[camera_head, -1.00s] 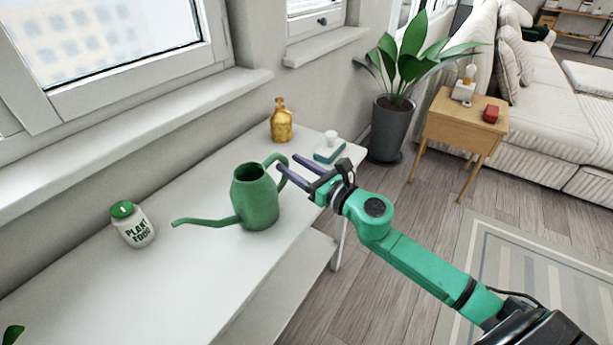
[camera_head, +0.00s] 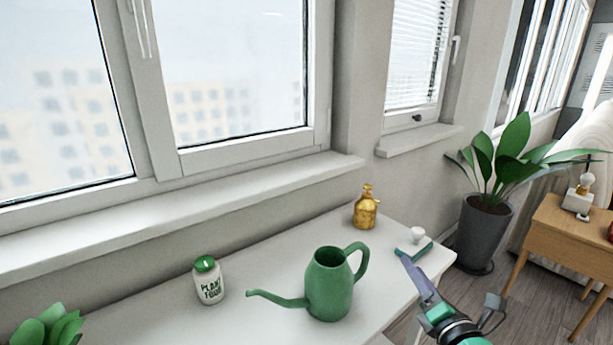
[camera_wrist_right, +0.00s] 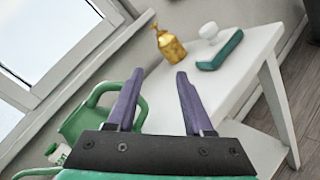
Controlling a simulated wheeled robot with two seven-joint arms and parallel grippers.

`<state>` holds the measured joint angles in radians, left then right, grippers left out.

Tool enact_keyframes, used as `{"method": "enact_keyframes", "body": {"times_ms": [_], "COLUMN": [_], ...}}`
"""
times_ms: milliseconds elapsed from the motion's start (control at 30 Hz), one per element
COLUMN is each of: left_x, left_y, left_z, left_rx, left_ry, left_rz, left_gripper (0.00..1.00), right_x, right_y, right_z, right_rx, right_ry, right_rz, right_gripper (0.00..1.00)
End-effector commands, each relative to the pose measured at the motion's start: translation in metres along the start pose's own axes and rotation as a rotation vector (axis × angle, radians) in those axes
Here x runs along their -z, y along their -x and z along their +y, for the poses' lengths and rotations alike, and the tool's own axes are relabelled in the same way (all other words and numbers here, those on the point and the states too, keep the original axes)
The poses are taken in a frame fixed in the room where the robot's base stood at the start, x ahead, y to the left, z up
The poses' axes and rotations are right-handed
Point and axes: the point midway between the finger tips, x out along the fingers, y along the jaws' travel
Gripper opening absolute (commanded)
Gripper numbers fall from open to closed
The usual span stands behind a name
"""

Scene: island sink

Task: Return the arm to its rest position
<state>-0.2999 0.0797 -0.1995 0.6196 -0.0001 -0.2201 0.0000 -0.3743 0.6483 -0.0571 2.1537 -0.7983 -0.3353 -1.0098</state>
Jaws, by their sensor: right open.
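My right gripper (camera_head: 420,281) is at the lower right of the head view, beside the table's right end. In the right wrist view its two purple fingers (camera_wrist_right: 160,76) are apart with nothing between them. The green watering can (camera_head: 328,286) stands upright on the white table, left of the gripper and apart from it, with its handle to the right and spout to the left. It also shows at the left of the right wrist view (camera_wrist_right: 76,125). My left gripper is not in view.
A potted plant (camera_head: 483,235) and a wooden side table (camera_head: 565,232) stand to the right.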

Motion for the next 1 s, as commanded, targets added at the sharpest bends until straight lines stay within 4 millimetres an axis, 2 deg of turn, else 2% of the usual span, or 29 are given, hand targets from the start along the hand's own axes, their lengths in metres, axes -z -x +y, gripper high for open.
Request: {"method": "enact_keyframes", "body": {"times_ms": [33, 100, 200, 300, 400, 600, 833, 1000], "left_x": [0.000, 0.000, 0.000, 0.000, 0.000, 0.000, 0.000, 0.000], "left_y": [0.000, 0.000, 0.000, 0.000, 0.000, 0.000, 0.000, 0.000], "left_z": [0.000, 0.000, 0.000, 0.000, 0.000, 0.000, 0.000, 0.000], "left_rx": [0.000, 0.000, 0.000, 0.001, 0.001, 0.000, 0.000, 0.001], "left_ry": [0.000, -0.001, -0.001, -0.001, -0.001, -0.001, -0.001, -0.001], "left_rz": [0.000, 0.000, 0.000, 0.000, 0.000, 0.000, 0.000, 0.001], "left_gripper": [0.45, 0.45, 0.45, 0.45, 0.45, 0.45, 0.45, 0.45], "right_x": [0.001, 0.017, 0.054, 0.091, 0.125, 0.182, 0.247, 0.302], "right_y": [0.011, 0.035, 0.072, 0.106, 0.138, 0.198, 0.190, 0.200], "right_z": [-0.030, -0.077, -0.116, -0.134, -0.138, -0.123, -0.184, -0.238], "right_rx": [0.149, 0.387, 0.656, 0.877, 1.074, 1.455, 1.508, 1.544], "right_ry": [-0.305, -0.737, -1.146, -1.418, -1.619, -1.893, -1.861, -1.834], "right_rz": [-0.055, -0.140, -0.233, -0.307, -0.370, -0.487, -0.505, -0.510], "right_gripper": [0.52, 0.52, 0.52, 0.52, 0.52, 0.52, 0.52, 0.52]}}
